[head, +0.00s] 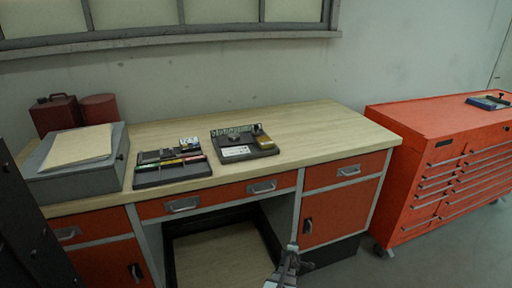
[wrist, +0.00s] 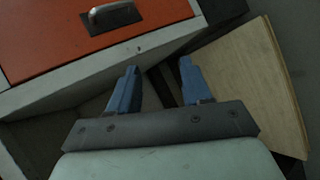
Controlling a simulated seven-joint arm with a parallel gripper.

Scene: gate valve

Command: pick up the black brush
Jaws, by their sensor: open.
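I cannot make out the black brush for certain in either view; the small items on the desk are too small to tell apart. A dark tray (head: 172,177) on the desk holds several small items, some with coloured strips. A second dark tray (head: 263,153) to its right holds a white card, a tan block and other small parts. My gripper (wrist: 158,66) is open and empty, its two blue fingers apart. In the head view my gripper (head: 290,258) is low in front of the desk, below the desktop and apart from both trays.
The wooden desk (head: 320,135) has orange drawers (head: 220,200) with metal handles. A grey box (head: 75,180) with papers and red cans (head: 57,115) stand at the left. The desktop's right part is clear.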

